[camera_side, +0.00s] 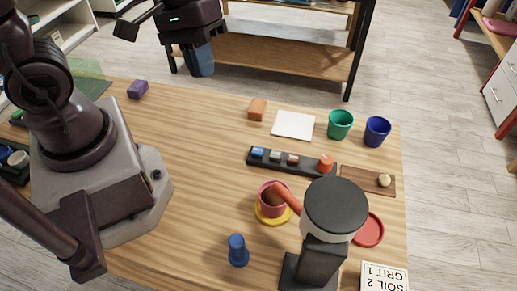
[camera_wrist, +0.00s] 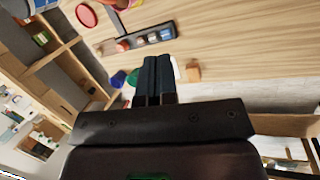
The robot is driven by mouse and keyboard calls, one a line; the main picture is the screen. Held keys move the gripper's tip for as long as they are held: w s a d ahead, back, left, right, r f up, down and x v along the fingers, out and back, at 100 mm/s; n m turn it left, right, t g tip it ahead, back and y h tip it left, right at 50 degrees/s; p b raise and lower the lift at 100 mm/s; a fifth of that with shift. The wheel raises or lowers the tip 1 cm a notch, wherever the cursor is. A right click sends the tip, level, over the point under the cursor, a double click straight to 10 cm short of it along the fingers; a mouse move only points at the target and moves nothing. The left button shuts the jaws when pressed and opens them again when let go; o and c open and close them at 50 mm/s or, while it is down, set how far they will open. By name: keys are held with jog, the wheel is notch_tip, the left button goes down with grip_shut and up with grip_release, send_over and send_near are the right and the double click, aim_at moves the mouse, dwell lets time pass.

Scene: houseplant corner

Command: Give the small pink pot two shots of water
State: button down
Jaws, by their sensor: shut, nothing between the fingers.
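The small pink pot (camera_side: 267,205) stands upright on a yellow saucer (camera_side: 265,220), with dark brown contents. A dispenser (camera_side: 333,212) with a dark round lid, a pale body and a dark stand has an orange spout (camera_side: 287,198) that reaches over the pot. Whether anything flows from it cannot be told. My gripper (camera_side: 202,72) is shut and empty, raised above the far side of the table, well away from the pot and dispenser. Its dark blue fingers (camera_wrist: 159,77) lie together in the wrist view.
A dark rack (camera_side: 312,168) holds several small coloured pieces. Green (camera_side: 340,124) and blue (camera_side: 377,131) pots, a white sheet (camera_side: 293,125), an orange block (camera_side: 257,109), a purple block (camera_side: 138,89), a blue peg (camera_side: 238,250) and a red saucer (camera_side: 370,230) stand around. The left-centre table is clear.

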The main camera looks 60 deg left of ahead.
jog(key=w+d+f+n+h, duration=0.35)
jog(key=f+n, duration=0.45)
jog(key=n, duration=0.5)
jog(key=n+t, duration=0.4)
jog(key=n, duration=0.9)
send_over(258, 147)
jog(key=shift+d+f+h, duration=0.1)
jog(key=shift+f+h, duration=0.35)
jog(key=shift+f, duration=0.8)
jog(key=shift+f, duration=4.4)
jog(key=shift+f, duration=0.4)
